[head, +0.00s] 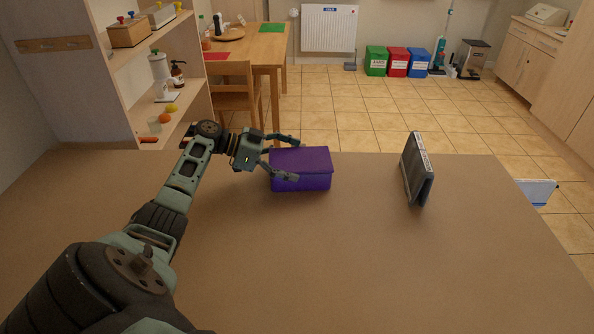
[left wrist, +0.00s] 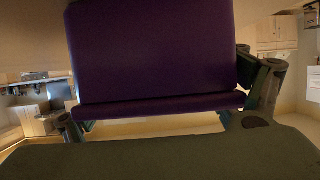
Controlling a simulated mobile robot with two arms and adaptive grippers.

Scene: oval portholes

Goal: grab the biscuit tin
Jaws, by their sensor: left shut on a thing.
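The biscuit tin (head: 302,180) is a purple box with a lid, on the brown table in the head view. My left gripper (head: 287,158) reaches it from the left, with one finger at its far side and one at its near left side. The gripper is shut on the tin. In the left wrist view the tin (left wrist: 155,50) fills the upper middle, between the two fingers (left wrist: 163,108). Whether the tin touches the table or is slightly raised is hard to tell. My right gripper is in neither view.
A dark folded stand-like object (head: 416,170) stands on the table (head: 380,270) to the right of the tin. The table's front and middle are clear. A shelf (head: 160,70) stands beyond the table at the left, with a wooden chair (head: 236,90) beside it.

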